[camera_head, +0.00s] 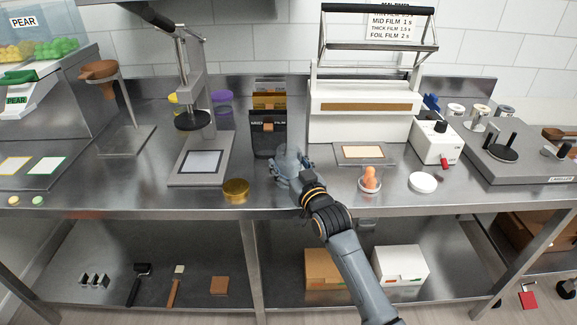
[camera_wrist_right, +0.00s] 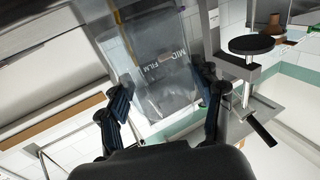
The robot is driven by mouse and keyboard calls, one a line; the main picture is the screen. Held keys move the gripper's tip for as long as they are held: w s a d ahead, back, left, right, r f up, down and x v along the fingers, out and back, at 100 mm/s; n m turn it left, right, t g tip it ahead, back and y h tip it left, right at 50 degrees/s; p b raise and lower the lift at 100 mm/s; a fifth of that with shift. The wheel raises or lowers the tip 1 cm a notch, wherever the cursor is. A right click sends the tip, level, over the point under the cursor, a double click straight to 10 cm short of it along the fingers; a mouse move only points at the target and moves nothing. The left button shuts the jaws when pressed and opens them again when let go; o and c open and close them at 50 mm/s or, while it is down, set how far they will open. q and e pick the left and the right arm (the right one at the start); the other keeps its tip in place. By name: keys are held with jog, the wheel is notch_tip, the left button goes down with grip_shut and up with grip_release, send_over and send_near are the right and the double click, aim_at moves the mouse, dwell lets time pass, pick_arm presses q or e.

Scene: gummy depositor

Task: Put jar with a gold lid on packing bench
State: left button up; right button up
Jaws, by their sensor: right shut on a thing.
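A jar with a gold lid (camera_head: 236,190) stands near the bench's front edge, left of my right gripper; its body is mostly hidden under the lid. My right gripper (camera_head: 287,167) is over the bench, in front of the dark film holder (camera_head: 268,135). It is shut on a clear, bag-like thing (camera_head: 291,154), whose exact shape is hard to tell. In the right wrist view, the clear thing (camera_wrist_right: 165,97) shows between the fingers, with "MID FILM" lettering beyond or on it. My left gripper is not in view.
A press (camera_head: 202,160) stands left of the film holder, with purple-lidded jars (camera_head: 222,99) behind it. A sealer (camera_head: 365,110) stands right. A small cup with an orange thing (camera_head: 370,180) and a white dish (camera_head: 422,183) sit near the front edge. Boxes (camera_head: 400,264) lie on the lower shelf.

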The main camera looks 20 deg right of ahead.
jog(key=shift+f, duration=0.5)
jog(key=shift+f, duration=0.1)
jog(key=o, duration=1.8)
jog(key=shift+f, duration=0.1)
jog(key=shift+r, duration=0.2)
jog(key=shift+s+f, duration=0.1)
jog(key=shift+s, duration=0.2)
jog(key=s, duration=0.3)
jog(key=s+d, duration=0.1)
jog(key=s, duration=0.3)
jog(key=s+b, duration=0.1)
jog(key=s, duration=0.3)
jog(key=shift+s+d, duration=0.15)
jog(key=shift+s, duration=0.05)
